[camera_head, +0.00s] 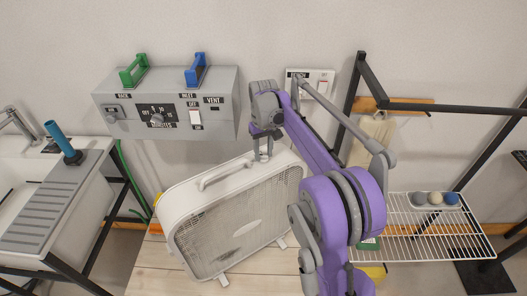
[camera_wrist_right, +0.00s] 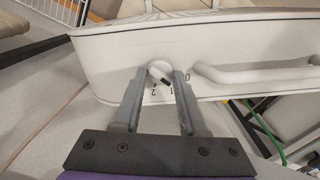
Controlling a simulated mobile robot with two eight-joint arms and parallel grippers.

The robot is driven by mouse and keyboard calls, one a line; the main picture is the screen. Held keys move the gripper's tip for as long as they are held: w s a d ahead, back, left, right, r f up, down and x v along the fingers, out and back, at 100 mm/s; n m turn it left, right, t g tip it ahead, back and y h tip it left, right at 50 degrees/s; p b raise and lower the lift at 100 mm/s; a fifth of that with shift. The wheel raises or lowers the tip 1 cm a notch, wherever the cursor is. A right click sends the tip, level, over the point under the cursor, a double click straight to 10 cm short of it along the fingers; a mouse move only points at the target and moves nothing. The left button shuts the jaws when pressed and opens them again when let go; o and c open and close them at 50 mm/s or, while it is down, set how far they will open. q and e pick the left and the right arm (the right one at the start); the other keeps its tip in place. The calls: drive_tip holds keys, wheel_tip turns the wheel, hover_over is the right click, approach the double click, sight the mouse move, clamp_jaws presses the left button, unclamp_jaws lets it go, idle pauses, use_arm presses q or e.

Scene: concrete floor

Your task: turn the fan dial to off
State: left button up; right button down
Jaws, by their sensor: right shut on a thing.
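The white box fan (camera_head: 235,215) stands upright on a light wooden tabletop. Its round white dial (camera_wrist_right: 158,70) is on the top face, beside the carry handle (camera_wrist_right: 255,74). The numbers 0, 1 and 2 are printed around the dial, and its dark mark points roughly toward the 1. My right gripper (camera_wrist_right: 161,76) reaches down from above, with one finger on each side of the dial, shut on it. In the head view my right gripper (camera_head: 262,151) is at the fan's top and hides the dial. My left gripper is out of view.
A grey control box (camera_head: 168,102) with green and blue handles hangs on the wall behind. A sink (camera_head: 20,165) is at the left. A white wire rack (camera_head: 430,230) with several small balls and a black frame stand at the right. Bare tabletop (camera_head: 165,270) shows in front.

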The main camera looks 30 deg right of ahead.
sight(263, 156)
drive_tip(key=shift+n, duration=2.2)
drive_tip(key=shift+c, duration=2.2)
unclamp_jaws()
wheel_tip(263, 156, up, 11)
drive_tip(key=p, duration=0.1)
drive_tip(key=shift+a, duration=0.1)
